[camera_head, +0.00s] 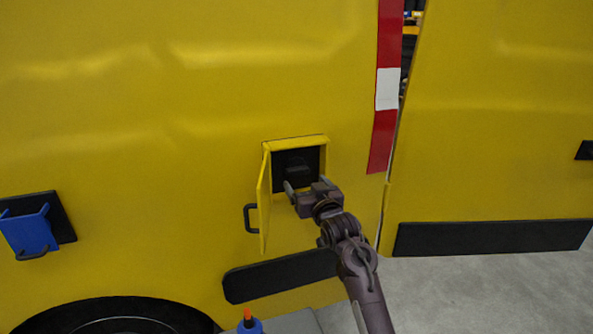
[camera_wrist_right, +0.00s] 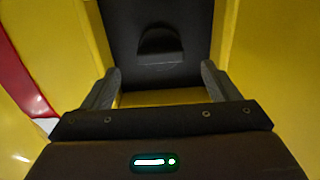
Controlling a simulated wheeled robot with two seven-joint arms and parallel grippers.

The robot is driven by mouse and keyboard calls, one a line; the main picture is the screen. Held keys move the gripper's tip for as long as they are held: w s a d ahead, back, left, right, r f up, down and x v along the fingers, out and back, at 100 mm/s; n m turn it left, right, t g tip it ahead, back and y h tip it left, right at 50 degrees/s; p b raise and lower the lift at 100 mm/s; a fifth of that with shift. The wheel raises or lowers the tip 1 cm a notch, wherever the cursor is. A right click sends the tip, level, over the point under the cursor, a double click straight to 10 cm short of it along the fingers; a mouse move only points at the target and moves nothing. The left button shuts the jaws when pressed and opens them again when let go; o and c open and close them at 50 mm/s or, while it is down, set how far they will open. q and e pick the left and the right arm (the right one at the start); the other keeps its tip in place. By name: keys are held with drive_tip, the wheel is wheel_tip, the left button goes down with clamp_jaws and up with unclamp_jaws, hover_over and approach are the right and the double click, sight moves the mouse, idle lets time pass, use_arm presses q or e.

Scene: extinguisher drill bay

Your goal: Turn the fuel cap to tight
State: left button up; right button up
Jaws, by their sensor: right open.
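The black fuel cap (camera_head: 297,170) sits in a square recess in the side of a yellow van, behind a yellow flap (camera_head: 264,203) that stands open to the left. The cap also shows in the right wrist view (camera_wrist_right: 160,47), ahead of and between the fingers. My right gripper (camera_head: 304,188) is open and empty just in front of the recess, at its lower edge; it shows from behind in the wrist view (camera_wrist_right: 158,90). The fingers appear apart from the cap. The cap's turn marks are too dark to read. My left gripper is not in view.
The flap with its black handle (camera_head: 249,218) stands close to the left of my right gripper. A blue holder (camera_head: 30,232) is at the left, a black trim strip (camera_head: 280,275) below, and an orange-tipped blue bottle (camera_head: 249,324) at the bottom. Grey floor (camera_head: 460,290) lies clear at right.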

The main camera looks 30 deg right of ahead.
sight(299, 173)
drive_tip(key=x, duration=0.3)
drive_tip(key=shift+w+r+p, duration=0.3)
drive_tip(key=shift+r+p, duration=0.05)
drive_tip(key=shift+p, duration=0.05)
drive_tip(key=shift+f+x, duration=0.25)
drive_tip(key=shift+x, duration=1)
drive_tip(key=c, duration=1)
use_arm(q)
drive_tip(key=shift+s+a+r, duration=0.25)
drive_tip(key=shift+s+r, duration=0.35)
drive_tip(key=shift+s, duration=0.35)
